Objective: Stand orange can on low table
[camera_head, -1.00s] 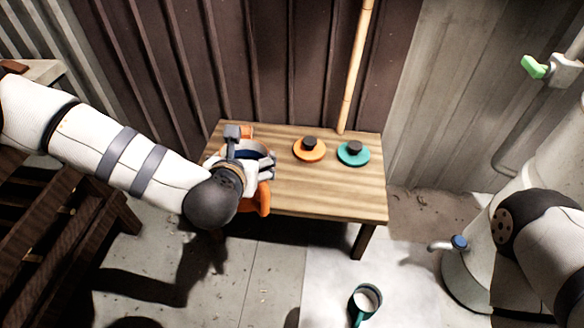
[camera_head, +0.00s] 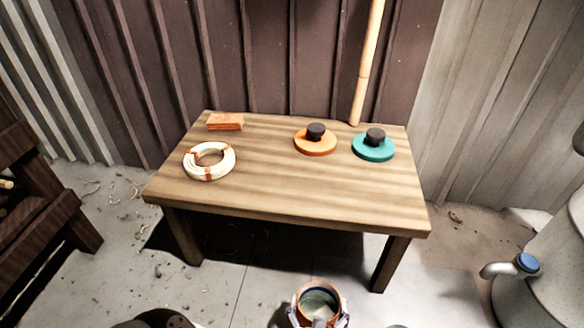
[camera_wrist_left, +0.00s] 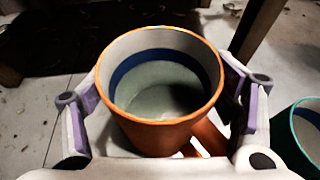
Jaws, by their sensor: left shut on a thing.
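The orange can (camera_head: 308,293) is at the bottom edge of the head view, in front of the low table (camera_head: 300,211). My left gripper (camera_head: 318,312) is shut around it, with a finger on each side. In the left wrist view, the can (camera_wrist_left: 160,134) shows its open top, a blue band inside and a pale grey interior; its handle points down to the right. My left gripper (camera_wrist_left: 160,105) grips its outer wall. The can's base is hidden. My right gripper is out of view.
The table's front middle is bare. A teal can (camera_wrist_left: 305,140) stands beside the orange can in the wrist view. A pole (camera_head: 367,65) leans behind.

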